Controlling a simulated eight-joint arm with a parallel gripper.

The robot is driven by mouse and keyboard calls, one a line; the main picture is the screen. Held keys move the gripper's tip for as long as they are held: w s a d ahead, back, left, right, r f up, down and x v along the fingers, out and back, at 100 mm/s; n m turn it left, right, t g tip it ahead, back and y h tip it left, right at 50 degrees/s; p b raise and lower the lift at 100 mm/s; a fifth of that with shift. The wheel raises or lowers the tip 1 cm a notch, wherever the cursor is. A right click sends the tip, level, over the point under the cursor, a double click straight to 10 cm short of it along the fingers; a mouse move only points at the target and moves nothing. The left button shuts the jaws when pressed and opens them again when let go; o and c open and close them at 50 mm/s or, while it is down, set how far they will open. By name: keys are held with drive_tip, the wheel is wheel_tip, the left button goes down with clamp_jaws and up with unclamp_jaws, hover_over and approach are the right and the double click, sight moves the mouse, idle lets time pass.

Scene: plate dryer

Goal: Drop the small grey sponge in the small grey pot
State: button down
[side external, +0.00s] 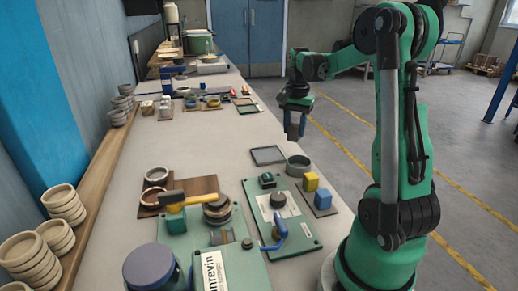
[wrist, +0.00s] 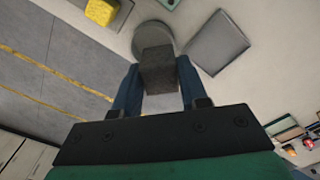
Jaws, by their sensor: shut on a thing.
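My gripper (side external: 295,120) is raised over the right edge of the long bench, above and apart from the small grey pot (side external: 299,166). In the wrist view my gripper (wrist: 158,66) has its two blue fingers shut on the small grey sponge (wrist: 158,72), a dark grey block. The pot (wrist: 150,32) shows beyond the sponge in the wrist view, and the sponge hides part of it. The pot stands upright on the bench near its right edge. Its inside is mostly hidden in the wrist view.
A flat grey tray (side external: 268,155) lies just left of the pot. A yellow cube (side external: 310,182) and a blue cube (side external: 323,199) sit in front of it. A green panel (side external: 278,215) with knobs and a hammer (side external: 190,200) are nearer. The middle bench is clear.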

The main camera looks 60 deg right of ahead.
drive_tip(key=shift+m, duration=0.3)
drive_tip(key=shift+s+d+f, duration=0.25)
drive_tip(key=shift+d+f, duration=0.05)
drive_tip(key=shift+f, duration=0.7)
drive_tip(key=shift+s+d+f, duration=0.25)
drive_tip(key=shift+d+f, duration=0.05)
drive_tip(key=shift+f, duration=0.7)
drive_tip(key=shift+s+d+f, duration=0.25)
drive_tip(key=shift+d+f, duration=0.05)
drive_tip(key=shift+f, duration=0.7)
unclamp_jaws()
drive_tip(key=shift+r, duration=0.15)
wheel_tip(320, 180, up, 7)
drive_tip(key=shift+a, duration=0.1)
